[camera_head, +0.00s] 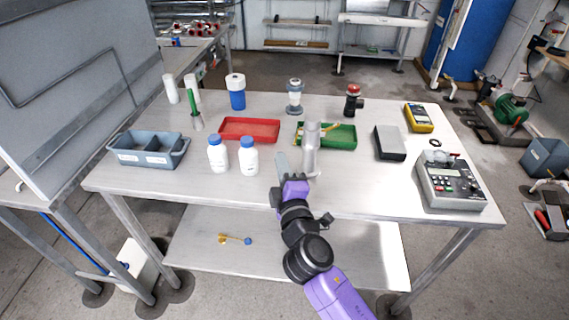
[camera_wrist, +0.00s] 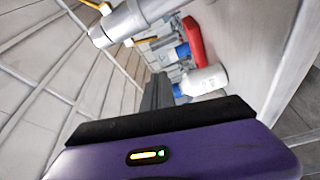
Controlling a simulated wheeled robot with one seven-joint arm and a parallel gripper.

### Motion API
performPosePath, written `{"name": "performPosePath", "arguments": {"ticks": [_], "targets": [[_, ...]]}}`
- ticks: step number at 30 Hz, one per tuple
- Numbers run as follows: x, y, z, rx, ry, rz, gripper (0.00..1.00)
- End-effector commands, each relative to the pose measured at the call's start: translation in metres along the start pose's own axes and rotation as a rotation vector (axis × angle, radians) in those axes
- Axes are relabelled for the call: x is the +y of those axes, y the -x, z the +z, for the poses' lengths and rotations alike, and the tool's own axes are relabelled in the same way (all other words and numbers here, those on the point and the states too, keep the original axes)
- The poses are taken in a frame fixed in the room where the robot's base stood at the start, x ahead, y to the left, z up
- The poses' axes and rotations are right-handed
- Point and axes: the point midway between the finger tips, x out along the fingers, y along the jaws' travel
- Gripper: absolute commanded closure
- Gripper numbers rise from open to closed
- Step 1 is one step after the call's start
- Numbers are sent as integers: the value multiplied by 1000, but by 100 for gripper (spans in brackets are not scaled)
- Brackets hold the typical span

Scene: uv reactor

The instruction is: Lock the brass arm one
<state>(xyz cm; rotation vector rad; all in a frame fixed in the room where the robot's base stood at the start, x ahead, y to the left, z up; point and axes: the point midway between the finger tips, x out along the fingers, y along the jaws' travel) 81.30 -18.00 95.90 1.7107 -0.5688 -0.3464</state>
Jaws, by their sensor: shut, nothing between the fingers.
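A silver upright cylinder (camera_head: 311,155), apparently the reactor, stands near the front middle of the table. In the wrist view the silver cylinder (camera_wrist: 140,18) lies across the top of the picture, with a small brass arm (camera_wrist: 101,7) on it and a second small brass piece (camera_wrist: 129,42) near its end. I cannot tell which is arm one, or whether either is locked. My gripper (camera_head: 282,163) is shut and empty, just left of the cylinder, with a narrow gap in the picture. Its purple body with a black edge fills the bottom of the wrist view.
White bottles with blue caps (camera_head: 248,156) stand left of my gripper. A red tray (camera_head: 249,129) and a green tray (camera_head: 341,136) lie behind. A grey box (camera_head: 390,143) and a control unit (camera_head: 450,183) sit to the right.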

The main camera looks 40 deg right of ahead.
Motion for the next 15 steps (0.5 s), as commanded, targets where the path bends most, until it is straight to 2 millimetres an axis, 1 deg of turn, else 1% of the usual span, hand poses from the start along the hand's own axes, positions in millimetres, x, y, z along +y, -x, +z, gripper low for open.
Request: {"name": "performPosePath", "arguments": {"ticks": [1,3,12,15], "targets": [[4,-11,-1,-1,0,2,100],[4,-25,-1,-1,0,2,100],[2,-75,0,-1,-1,0,100],[1,-67,16,-4,0,-3,100]]}}
